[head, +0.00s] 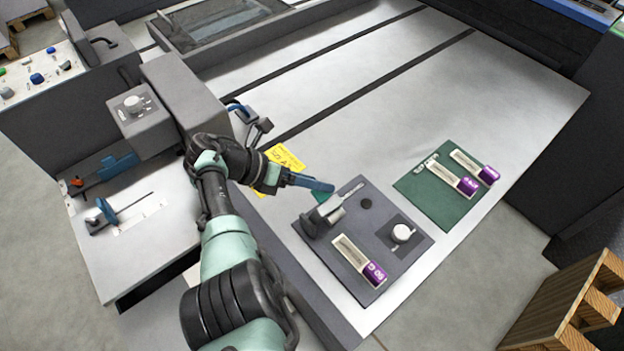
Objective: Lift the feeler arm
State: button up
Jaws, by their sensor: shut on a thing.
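A grey ink unit plate (408,264) lies on the near right part of the metal table. A grey block (322,216) stands at its left corner, with a slotted metal strip (348,190) beside it. A blue bar (313,184), which looks like the feeler arm, reaches out above the block. My gripper (286,178) comes from the left and is shut on the left end of this bar. The fingertips are small and partly hidden, and I cannot tell whether the bar touches the block.
The plate also carries a white round knob (402,233) and a purple-ended cartridge (375,272). A green mat (414,186) with two more cartridges lies to the right. A yellow sign (284,157) lies behind my gripper. A grey machine housing (180,97) stands left.

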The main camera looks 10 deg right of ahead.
jog(key=shift+s+a+f, duration=0.1)
jog(key=shift+s+f, duration=0.2)
jog(key=shift+f, duration=0.25)
jog(key=w+r+v, duration=0.1)
jog(key=v, duration=1.2)
jog(key=shift+s, duration=0.15)
jog(key=shift+r, duration=0.1)
